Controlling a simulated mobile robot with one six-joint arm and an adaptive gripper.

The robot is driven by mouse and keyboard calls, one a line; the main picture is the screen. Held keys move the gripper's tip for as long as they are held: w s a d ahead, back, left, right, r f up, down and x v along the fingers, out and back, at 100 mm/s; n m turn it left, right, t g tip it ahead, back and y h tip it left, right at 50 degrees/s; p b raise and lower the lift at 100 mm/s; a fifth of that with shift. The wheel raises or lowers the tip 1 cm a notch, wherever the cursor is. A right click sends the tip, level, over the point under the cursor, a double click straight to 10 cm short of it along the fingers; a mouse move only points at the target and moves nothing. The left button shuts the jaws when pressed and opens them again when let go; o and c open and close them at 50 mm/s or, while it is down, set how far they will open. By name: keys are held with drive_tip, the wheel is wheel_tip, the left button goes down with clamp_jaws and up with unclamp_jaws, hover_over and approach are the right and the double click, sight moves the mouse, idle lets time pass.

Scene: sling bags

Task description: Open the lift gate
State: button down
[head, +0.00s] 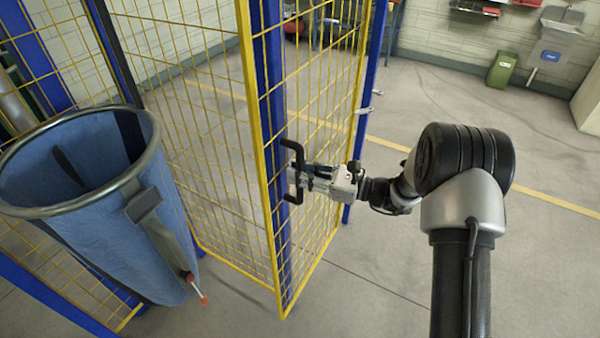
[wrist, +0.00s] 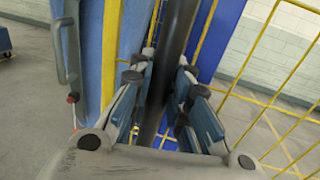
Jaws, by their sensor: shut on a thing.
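The lift gate (head: 325,100) is a yellow wire-mesh panel with a yellow frame. It stands swung out at an angle to the mesh wall beside it. A black bar handle (head: 288,200) is fixed upright on its near edge. My gripper (head: 296,177) is shut around the handle from the right. In the wrist view the dark handle bar (wrist: 178,60) runs between the two fingers of my gripper (wrist: 165,90). The yellow gate edge and a blue post (wrist: 220,35) show behind it.
A blue sling bag (head: 110,210) with a metal rim hangs close to the left of the gate. Blue posts (head: 265,60) and yellow mesh (head: 190,110) stand behind. A green bin (head: 502,69) and wall sink are far back right. Grey floor at the right is clear.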

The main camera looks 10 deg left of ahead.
drive_tip(key=c, duration=1.5)
unclamp_jaws()
drive_tip(key=shift+d, duration=0.1)
drive_tip(key=d, duration=0.4)
drive_tip(key=s+d, duration=0.1)
drive_tip(key=d, duration=0.2)
drive_tip(key=s+d, duration=0.1)
drive_tip(key=d, duration=0.3)
drive_tip(key=shift+s+d, duration=0.2)
drive_tip(key=shift+d, duration=0.1)
